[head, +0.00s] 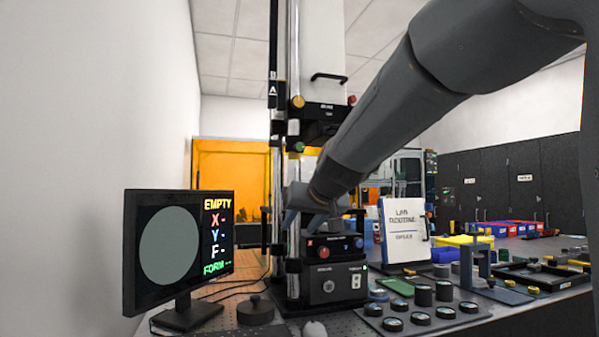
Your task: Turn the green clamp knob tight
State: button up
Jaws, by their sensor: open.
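The green clamp knob (298,147) is small and sits on the left side of a black carriage, beside the chrome post of the interferometer column. My arm reaches in from the upper right and ends low in front of the column. My gripper (297,207) is at that end, below the green knob and apart from it. It is open, and nothing shows held in it. Its fingertips are small and partly hidden by my wrist, so their exact facing is hard to tell.
A yellow knob (298,101) and a red knob (351,99) sit above the green one. A black control box (335,283) stands under my wrist. A monitor (178,252) reading EMPTY stands left. A tray of round parts (425,325) lies right, near a white sign (403,230).

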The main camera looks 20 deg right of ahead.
notch_tip(320, 180, up, 12)
jog(key=w+d+t+b, duration=0.2)
jog(key=w+t+b, duration=0.15)
jog(key=b, duration=0.25)
jog(key=t+b, duration=0.3)
send_near(300, 147)
jog(key=w, duration=0.1)
jog(key=shift+h, duration=0.3)
jog(key=w, duration=0.4)
jog(key=w+p, duration=0.1)
jog(key=w, duration=0.3)
jog(key=shift+a+r, duration=0.1)
jog(key=shift+r, duration=0.15)
jog(key=c, duration=1)
jog(key=shift+c, duration=0.2)
